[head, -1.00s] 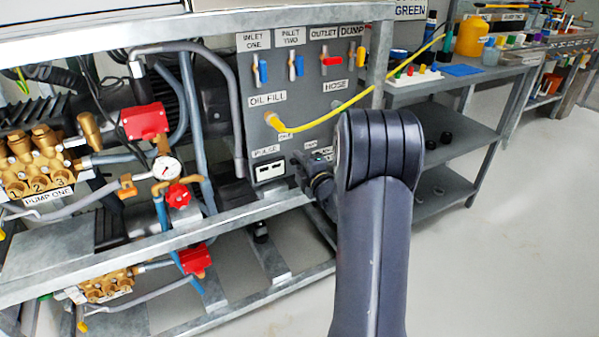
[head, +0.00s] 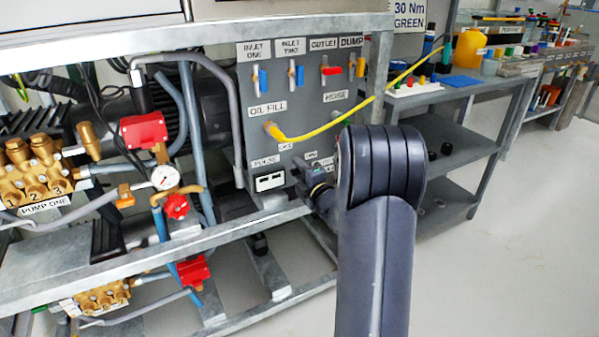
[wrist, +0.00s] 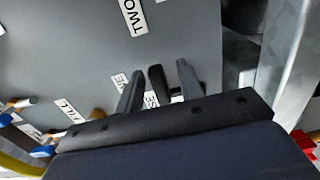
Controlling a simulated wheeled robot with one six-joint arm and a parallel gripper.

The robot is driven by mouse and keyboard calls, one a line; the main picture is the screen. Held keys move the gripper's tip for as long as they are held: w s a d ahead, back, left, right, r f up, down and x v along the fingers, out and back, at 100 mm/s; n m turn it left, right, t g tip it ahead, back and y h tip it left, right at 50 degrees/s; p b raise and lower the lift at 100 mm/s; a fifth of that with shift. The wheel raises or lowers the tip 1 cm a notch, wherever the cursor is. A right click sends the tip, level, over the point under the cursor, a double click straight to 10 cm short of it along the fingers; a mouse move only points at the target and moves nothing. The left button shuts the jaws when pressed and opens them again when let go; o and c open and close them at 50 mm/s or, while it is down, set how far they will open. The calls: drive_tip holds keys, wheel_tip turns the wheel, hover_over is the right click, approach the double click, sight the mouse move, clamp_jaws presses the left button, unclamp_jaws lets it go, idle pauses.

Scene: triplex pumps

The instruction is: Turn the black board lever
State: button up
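The black board lever (wrist: 157,82) shows in the wrist view as a short dark handle on the grey board (wrist: 70,50), near a TWO label. My gripper (wrist: 160,68) is open, with one finger on each side of the lever and a visible gap to each. I cannot tell how far the fingers reach along it. In the head view my gripper (head: 319,178) is at the board's lower right, by small labels. There my arm and gripper hide most of the lever.
Above on the board are blue, red and orange valve levers (head: 331,72). A yellow hose (head: 330,124) runs from the oil fill to the upper right. The metal frame rail (head: 200,245) passes below my gripper. Grey shelves (head: 455,150) stand at right; the floor there is clear.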

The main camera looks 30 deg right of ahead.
drive_tip(key=s+p, duration=0.1)
drive_tip(key=s, duration=0.9)
drive_tip(key=shift+s+d+p, duration=0.15)
drive_tip(key=shift+s+p, duration=0.25)
drive_tip(key=w+b, duration=0.2)
drive_tip(key=w, duration=0.9)
drive_tip(key=shift+a, duration=0.2)
drive_tip(key=shift+r+p, duration=0.1)
drive_tip(key=shift+p, duration=0.45)
drive_tip(key=shift+m, duration=0.3)
drive_tip(key=shift+f+b, duration=0.2)
drive_tip(key=shift+b, duration=0.3)
